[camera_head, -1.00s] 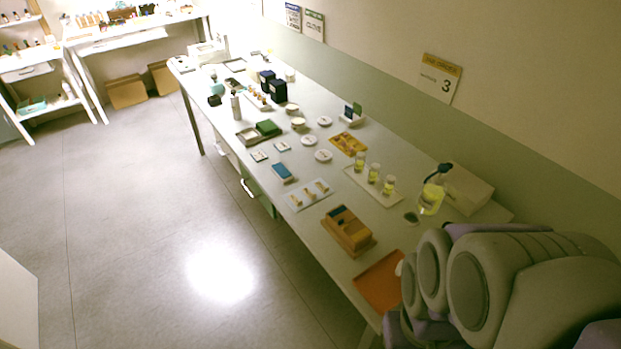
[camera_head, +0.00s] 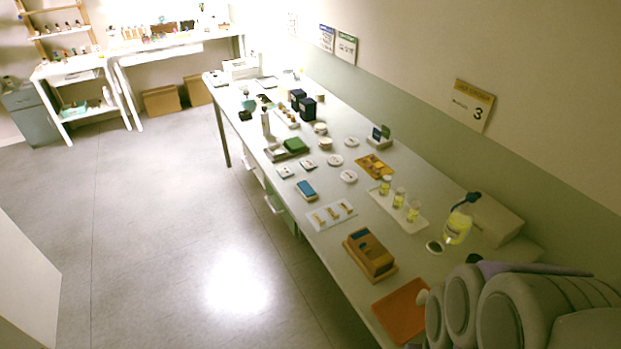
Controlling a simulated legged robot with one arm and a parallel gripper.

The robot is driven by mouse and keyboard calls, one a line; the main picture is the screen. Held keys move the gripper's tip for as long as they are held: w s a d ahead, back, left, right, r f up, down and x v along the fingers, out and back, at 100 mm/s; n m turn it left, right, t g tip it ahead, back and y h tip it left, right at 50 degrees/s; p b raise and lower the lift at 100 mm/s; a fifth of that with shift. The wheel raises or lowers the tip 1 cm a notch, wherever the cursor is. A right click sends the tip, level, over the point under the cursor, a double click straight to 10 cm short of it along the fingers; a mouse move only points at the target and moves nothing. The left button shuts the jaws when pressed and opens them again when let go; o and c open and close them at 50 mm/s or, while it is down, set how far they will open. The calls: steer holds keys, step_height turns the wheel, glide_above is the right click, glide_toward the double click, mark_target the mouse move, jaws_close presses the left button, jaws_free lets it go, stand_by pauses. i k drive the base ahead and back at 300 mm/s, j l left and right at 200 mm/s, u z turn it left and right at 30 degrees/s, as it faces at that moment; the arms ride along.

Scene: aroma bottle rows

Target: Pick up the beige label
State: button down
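I cannot single out one beige label for sure. A white sheet (camera_head: 318,220) lies near the front edge of the long table, with several small beige-tan pieces (camera_head: 333,213) on it. Nothing is seen held.
The long table (camera_head: 358,214) runs away along the wall. It bears a brown box (camera_head: 369,254), an orange mat (camera_head: 403,312), yellow vials on a white tray (camera_head: 423,226), a flask (camera_head: 457,229) and white discs. The floor (camera_head: 150,220) at left is clear.

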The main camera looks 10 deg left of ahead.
mark_target(329, 211)
steer(key=j, duration=0.45)
steer(key=k+j, duration=0.1)
steer(key=j, duration=0.4)
steer(key=i+j, duration=0.75)
steer(key=i, duration=0.15)
steer(key=i+l, duration=0.1)
steer(key=i, duration=0.15)
steer(key=l+z, duration=0.05)
